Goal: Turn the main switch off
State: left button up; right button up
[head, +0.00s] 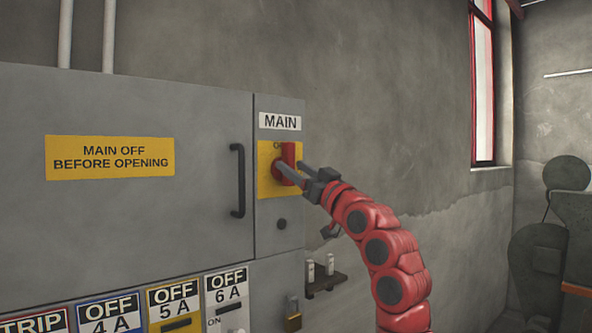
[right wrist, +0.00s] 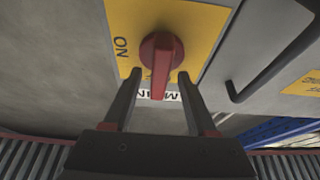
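The main switch has a red handle (head: 289,158) on a yellow plate (head: 264,187), under a MAIN label on the grey cabinet. The handle stands upright in the head view. In the right wrist view the red handle (right wrist: 160,62) points down toward the upside-down MAIN label. The word ON shows sideways on the plate (right wrist: 122,20); lettering near the handle is partly hidden. My right gripper (right wrist: 159,76) is open, with one finger on each side of the handle and visible gaps. It also shows in the head view (head: 289,170). My left gripper is out of view.
A black door handle (head: 238,181) is left of the switch. A small dark knob (head: 282,224) sits below it. Breaker labels line the lower cabinet (head: 125,228). A padlock (head: 293,314) and a small shelf (head: 326,283) are lower right.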

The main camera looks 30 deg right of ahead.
jog(key=b+v, duration=0.3)
jog(key=v, duration=1.4)
jog(key=shift+s, duration=0.2)
jog(key=shift+f, duration=0.1)
